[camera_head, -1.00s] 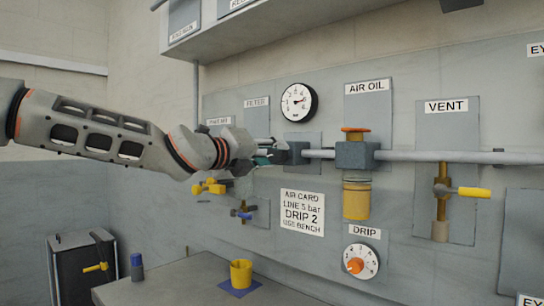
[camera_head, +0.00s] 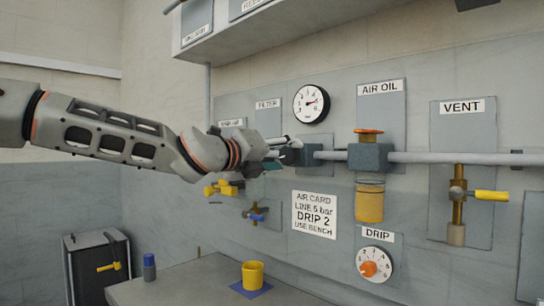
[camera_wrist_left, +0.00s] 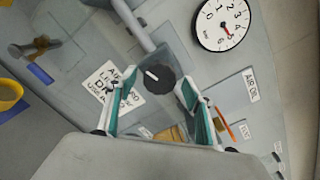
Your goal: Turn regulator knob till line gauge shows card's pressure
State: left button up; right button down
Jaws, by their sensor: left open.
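The dark round regulator knob (camera_wrist_left: 161,79) with a white mark shows in the left wrist view, between the fingertips of my left gripper (camera_wrist_left: 157,88). The jaws are open, with a finger on each side; contact is not visible. In the head view my left gripper (camera_head: 281,153) is at the grey regulator body (camera_head: 309,154) and largely hides the knob. The white line gauge (camera_head: 311,103) hangs above it, also in the left wrist view (camera_wrist_left: 225,25); its exact reading is unclear. The air card (camera_head: 315,214) seems to read LINE 5 bar, DRIP 2. My right gripper is not in view.
Right of the regulator is the air oil unit (camera_head: 369,157) on the pipe, with the drip dial (camera_head: 374,265) below. A yellow cup (camera_head: 252,273) stands on the bench (camera_head: 185,284). A vent valve (camera_head: 457,195) is far right.

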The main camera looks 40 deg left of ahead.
pick_arm(q)
jog(key=s, duration=1.1)
jog(key=shift+s+a+r, duration=0.2)
jog(key=shift+s, duration=0.2)
jog(key=shift+f, duration=0.1)
